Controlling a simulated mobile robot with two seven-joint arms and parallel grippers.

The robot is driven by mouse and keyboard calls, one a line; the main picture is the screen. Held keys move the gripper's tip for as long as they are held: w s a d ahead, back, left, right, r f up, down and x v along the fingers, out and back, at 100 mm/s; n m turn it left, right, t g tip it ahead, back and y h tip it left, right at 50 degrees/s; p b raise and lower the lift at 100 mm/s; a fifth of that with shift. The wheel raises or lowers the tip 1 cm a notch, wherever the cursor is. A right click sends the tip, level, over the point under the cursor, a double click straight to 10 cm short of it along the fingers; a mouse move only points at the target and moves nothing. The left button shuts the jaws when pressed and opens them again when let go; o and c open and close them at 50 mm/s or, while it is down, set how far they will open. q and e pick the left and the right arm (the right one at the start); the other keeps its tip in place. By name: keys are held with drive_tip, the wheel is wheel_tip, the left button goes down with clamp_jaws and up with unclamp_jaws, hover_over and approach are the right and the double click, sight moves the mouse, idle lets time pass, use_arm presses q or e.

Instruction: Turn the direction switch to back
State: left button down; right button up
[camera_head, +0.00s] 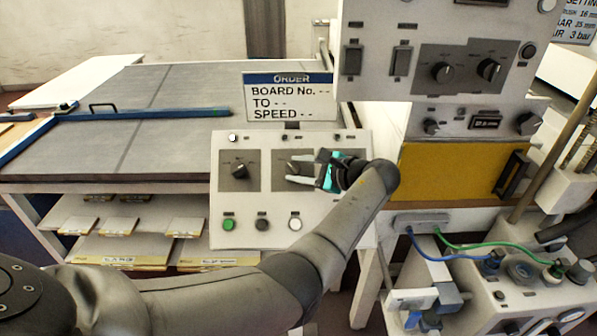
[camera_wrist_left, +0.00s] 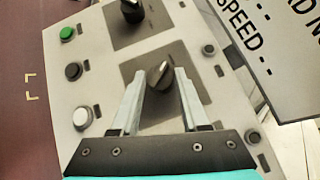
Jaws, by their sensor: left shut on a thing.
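A light grey sloped control panel (camera_head: 262,205) stands in the middle of the head view. It has a dark rotary knob (camera_head: 239,171) on the left plate and another knob, the middle one (camera_head: 293,166), on the plate beside it. The middle knob also shows in the left wrist view (camera_wrist_left: 158,76), its pointer line tilted. My left gripper (camera_head: 289,172) is shut on this middle knob, one finger on each side, as the left wrist view (camera_wrist_left: 158,82) shows. The printed labels are too small to read, so I cannot tell which knob is the direction switch. My right gripper is out of view.
Green (camera_head: 228,224), dark (camera_head: 262,224) and white (camera_head: 295,223) buttons line the panel's lower edge. An ORDER sign (camera_head: 291,97) stands behind the panel. A grey table (camera_head: 170,100) extends back left. A taller control box (camera_head: 440,50) stands at right.

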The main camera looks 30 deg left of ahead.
use_arm(q)
drive_tip(key=shift+n+g+h, duration=0.3)
drive_tip(key=shift+n+g, duration=0.1)
drive_tip(key=shift+n, duration=0.3)
drive_tip(key=shift+c, duration=2)
unclamp_jaws()
drive_tip(key=shift+r, duration=0.1)
drive_tip(key=v, duration=1.5)
drive_tip(key=shift+b, duration=0.3)
